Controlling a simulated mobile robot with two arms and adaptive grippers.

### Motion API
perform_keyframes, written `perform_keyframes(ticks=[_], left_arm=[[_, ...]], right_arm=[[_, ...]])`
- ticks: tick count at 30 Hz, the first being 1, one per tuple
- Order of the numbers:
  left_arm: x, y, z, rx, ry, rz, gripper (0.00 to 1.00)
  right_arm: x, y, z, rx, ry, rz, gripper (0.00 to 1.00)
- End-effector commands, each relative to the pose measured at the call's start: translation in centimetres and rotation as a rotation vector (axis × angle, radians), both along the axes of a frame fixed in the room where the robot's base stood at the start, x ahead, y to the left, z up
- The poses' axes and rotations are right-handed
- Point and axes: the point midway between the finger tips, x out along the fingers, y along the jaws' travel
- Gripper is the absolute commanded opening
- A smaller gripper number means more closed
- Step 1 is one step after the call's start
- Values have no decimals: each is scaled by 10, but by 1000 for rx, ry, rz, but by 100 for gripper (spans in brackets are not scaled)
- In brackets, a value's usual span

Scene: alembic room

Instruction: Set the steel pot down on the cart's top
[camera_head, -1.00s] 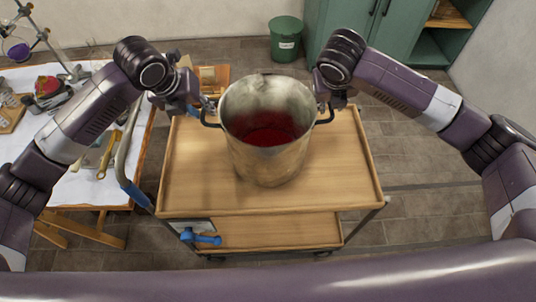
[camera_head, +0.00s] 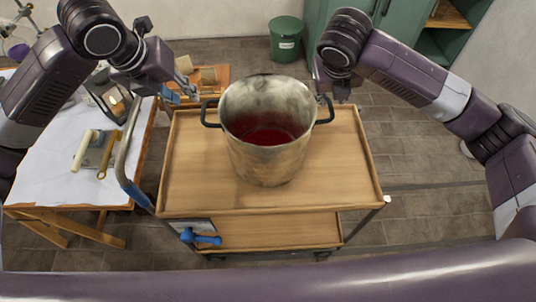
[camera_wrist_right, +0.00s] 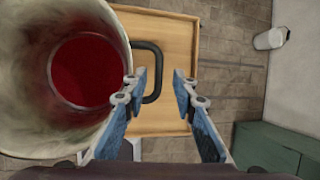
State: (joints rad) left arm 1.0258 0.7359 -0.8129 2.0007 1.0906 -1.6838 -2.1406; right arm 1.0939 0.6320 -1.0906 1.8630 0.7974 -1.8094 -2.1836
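The steel pot (camera_head: 268,160) stands upright on the cart's wooden top (camera_head: 335,185), with red contents at its bottom. Its left handle (camera_head: 208,113) is free. My left gripper (camera_head: 183,90) is open and empty, up and left of that handle, clear of the pot. My right gripper (camera_head: 333,92) is just above and beside the right handle (camera_head: 327,112). In the right wrist view the pot (camera_wrist_right: 50,100) fills the left side. There my right gripper (camera_wrist_right: 162,80) has its fingers spread, with the black handle (camera_wrist_right: 153,75) close to the left finger.
A table (camera_head: 60,175) with a white cover and tools stands left of the cart. The cart's push bar (camera_head: 128,150) runs along its left side. A green bin (camera_head: 286,40) and green cabinet (camera_head: 350,15) stand behind. The cart top is clear around the pot.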

Motion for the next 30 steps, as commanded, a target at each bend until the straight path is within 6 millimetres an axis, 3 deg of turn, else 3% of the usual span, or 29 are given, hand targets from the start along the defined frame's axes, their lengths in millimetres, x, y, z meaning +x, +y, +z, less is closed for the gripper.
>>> perform_keyframes(ticks=[6,12,30], left_arm=[[0,0,0,0,0,0,25],[0,0,0,0,0,0,25],[0,0,0,0,0,0,25]], right_arm=[[-16,9,41,1,-2,3,26],[-24,12,58,1,-1,1,26],[-26,13,61,0,1,1,26]])
